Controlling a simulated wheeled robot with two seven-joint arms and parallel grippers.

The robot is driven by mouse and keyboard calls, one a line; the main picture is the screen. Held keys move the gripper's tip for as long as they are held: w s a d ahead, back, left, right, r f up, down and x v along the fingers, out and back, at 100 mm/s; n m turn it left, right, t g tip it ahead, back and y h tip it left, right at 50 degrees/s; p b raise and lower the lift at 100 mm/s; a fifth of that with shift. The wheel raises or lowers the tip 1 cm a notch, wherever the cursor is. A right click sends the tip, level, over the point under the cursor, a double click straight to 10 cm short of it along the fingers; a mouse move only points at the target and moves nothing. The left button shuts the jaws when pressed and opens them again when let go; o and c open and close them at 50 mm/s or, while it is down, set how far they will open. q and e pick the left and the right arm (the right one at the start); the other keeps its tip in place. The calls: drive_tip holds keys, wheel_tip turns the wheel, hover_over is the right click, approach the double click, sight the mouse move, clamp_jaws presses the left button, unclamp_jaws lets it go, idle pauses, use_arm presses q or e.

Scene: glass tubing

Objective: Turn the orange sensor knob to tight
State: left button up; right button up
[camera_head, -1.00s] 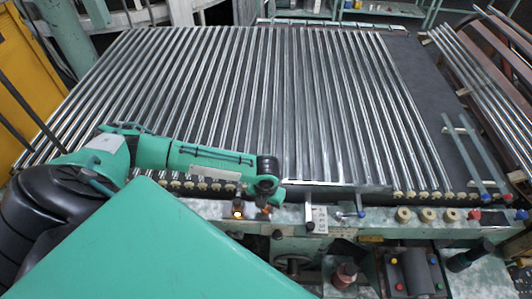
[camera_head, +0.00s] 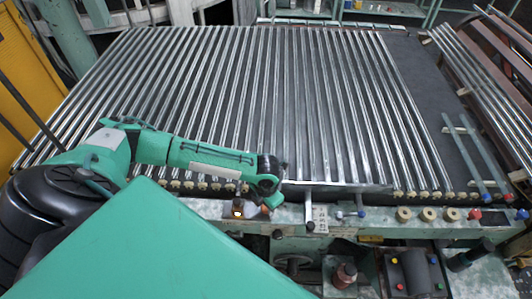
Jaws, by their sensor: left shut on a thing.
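The orange sensor knob (camera_head: 265,210) sits on the front rail of the tube machine, mostly hidden by my left gripper. My left gripper (camera_head: 271,204) comes in from the left, points down at the rail and is shut on the knob. Its fingers are small and dark here, and the knob's turn angle cannot be made out. My right gripper is not in view.
A glowing amber lamp (camera_head: 238,211) is on the rail just left of the knob. A blue-tipped lever (camera_head: 361,214) and several round tan knobs (camera_head: 403,215) lie to the right. Glass tubes (camera_head: 240,100) cover the bed behind.

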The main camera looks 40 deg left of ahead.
use_arm(q)
drive_tip(key=shift+w+r, duration=0.1)
drive_tip(key=shift+w, duration=0.05)
drive_tip(key=o, duration=1)
drive_tip(key=shift+r, duration=0.3)
wheel_tip(320, 180, up, 13)
drive_tip(key=b, duration=0.4)
drive_tip(key=shift+b, duration=0.35)
